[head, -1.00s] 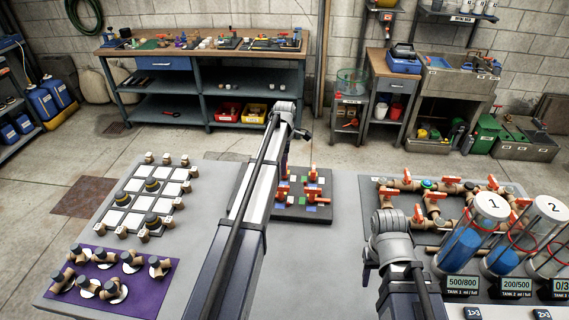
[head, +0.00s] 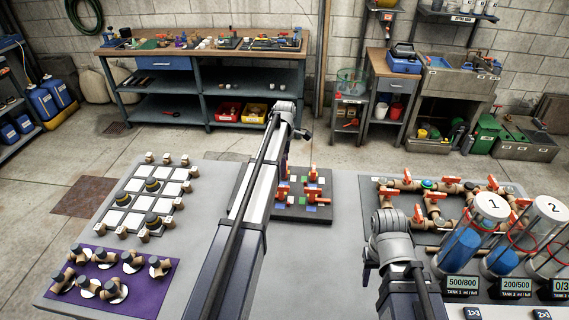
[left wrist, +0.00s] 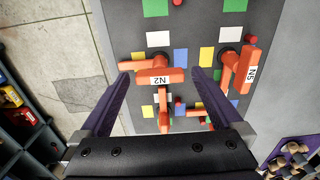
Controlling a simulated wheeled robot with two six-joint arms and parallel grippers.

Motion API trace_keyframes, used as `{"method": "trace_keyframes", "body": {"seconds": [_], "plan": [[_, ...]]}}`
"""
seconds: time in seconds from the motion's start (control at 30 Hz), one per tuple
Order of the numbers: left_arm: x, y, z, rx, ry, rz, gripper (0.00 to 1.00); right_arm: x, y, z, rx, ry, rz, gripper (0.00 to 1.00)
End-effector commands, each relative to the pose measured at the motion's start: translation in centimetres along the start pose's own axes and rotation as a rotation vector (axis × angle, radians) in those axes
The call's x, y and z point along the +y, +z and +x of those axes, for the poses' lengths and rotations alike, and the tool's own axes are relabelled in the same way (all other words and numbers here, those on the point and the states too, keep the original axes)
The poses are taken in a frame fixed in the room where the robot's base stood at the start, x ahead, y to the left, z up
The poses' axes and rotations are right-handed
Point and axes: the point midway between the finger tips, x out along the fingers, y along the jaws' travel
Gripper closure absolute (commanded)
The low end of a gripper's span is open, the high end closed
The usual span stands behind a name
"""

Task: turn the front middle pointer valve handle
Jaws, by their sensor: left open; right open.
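The dark valve board (head: 318,216) lies on the grey table with several orange pointer handles and coloured patches. In the left wrist view an orange handle marked N2 (left wrist: 160,75) is between the two purple fingers of my left gripper (left wrist: 162,73). These fingers are open, and I cannot tell whether they touch it. Another orange handle marked N5 (left wrist: 242,70) stands to the right, and a further orange handle (left wrist: 164,118) shows below N2. In the head view my left arm hides part of the board. My right gripper (head: 367,268) is open, left of the tanks, partly hidden by its arm.
Numbered tanks (head: 462,245) and a pipe assembly (head: 432,205) with orange handles stand on the right. A white-squared board (head: 135,200) and a purple mat (head: 120,290) with fittings lie left. Bare table lies between the mat and my left arm.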

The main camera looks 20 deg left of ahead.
Motion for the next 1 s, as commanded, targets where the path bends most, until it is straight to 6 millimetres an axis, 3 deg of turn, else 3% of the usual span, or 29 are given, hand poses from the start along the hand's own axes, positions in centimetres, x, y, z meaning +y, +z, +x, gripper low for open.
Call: {"method": "trace_keyframes", "body": {"seconds": [0.6, 1.0], "plan": [[0.0, 0.0, -7.0, 0.0, 0.0, 0.0, 0.0, 0.7, 0.4, -6.9, 0.0, 0.0, -0.002, 0.5], [0.0, 0.0, -7.6, 0.0, -0.001, -0.001, 0.0, 0.7, 0.5, -7.6, 0.0, 0.0, -0.003, 0.5]]}}
